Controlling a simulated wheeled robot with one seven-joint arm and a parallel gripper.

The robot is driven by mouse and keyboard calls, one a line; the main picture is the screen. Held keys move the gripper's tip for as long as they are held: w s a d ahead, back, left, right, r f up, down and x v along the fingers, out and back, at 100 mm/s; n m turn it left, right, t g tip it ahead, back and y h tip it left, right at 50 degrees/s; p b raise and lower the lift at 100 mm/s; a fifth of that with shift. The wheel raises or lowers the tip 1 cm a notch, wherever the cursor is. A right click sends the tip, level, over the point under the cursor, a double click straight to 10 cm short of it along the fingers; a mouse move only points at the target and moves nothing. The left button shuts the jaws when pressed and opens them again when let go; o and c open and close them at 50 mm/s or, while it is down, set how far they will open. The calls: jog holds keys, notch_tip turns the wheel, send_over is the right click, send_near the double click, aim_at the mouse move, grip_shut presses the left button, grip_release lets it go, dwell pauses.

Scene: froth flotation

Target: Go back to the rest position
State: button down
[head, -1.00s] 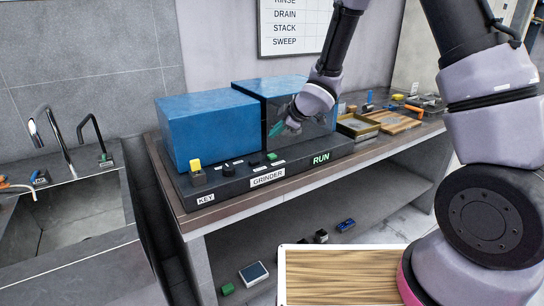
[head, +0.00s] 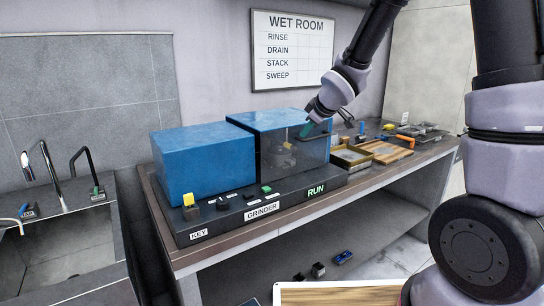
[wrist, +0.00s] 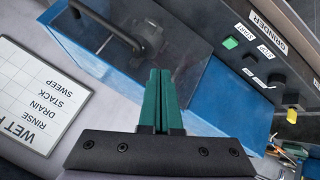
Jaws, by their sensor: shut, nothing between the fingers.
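My gripper (head: 309,127) is at the upper right of the grinder's right blue housing (head: 262,121) in the head view. In the wrist view its green fingers (wrist: 160,76) are together with nothing between them, over the clear-sided grinder box (wrist: 133,62). A dark grey mechanism (head: 283,153) shows behind the clear front. The grinder panel (head: 262,222) carries a yellow-topped key block (head: 189,203), a dark knob (head: 222,203), a green button (head: 266,189) and a green RUN sign (head: 316,190).
A wooden board (head: 387,151) and trays (head: 351,158) lie on the bench right of the grinder. A sink with taps (head: 45,178) stands at left. A WET ROOM board (head: 293,50) hangs behind. A wood-grained tray (head: 338,296) shows at the bottom.

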jog(key=s+d+r+m+h, duration=0.3)
jog(key=s+d+r+m, duration=0.7)
jog(key=d, duration=0.3)
jog(key=s+r+m, duration=0.2)
jog(key=s+m, duration=0.1)
jog(key=s, duration=0.5)
jog(key=s+d+r+m+g+y, duration=0.1)
jog(key=s+r+m, duration=0.2)
jog(key=s, duration=0.6)
jog(key=shift+d+g+y, duration=0.15)
jog(key=shift+g+y, duration=0.15)
dwell(2.6)
